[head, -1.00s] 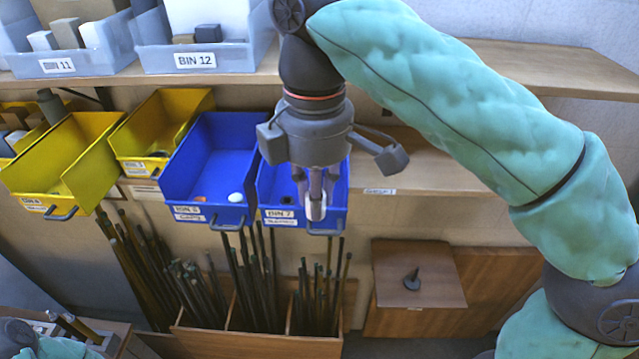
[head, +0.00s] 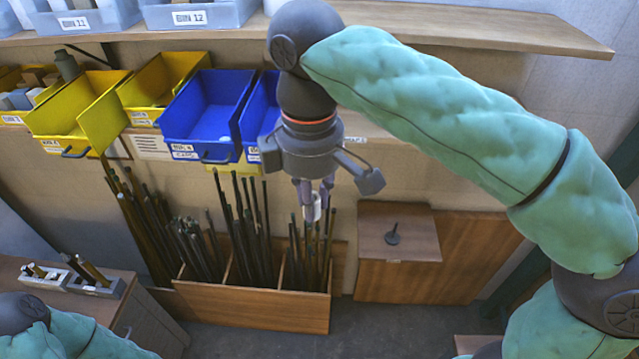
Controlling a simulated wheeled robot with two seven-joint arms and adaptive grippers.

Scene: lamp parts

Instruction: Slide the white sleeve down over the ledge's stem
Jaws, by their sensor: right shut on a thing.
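The white sleeve (head: 313,211) is a small pale cylinder between the fingertips of my right gripper (head: 314,200). That gripper points down and is shut on the sleeve, in front of the shelf wall and over the rods. The ledge (head: 372,242) is a wooden box top to the right of the gripper. Its dark stem (head: 393,235) stands up from a wider foot on it. The sleeve is apart from the stem, to its left in the picture. My left arm shows only at the lower left corner; its gripper is out of view.
A wooden rack (head: 255,304) of dark rods stands below the right gripper. Blue bins (head: 203,118) and yellow bins (head: 82,112) hang behind it, under a shelf (head: 480,27). A low cabinet (head: 75,305) with grey holders stands at lower left.

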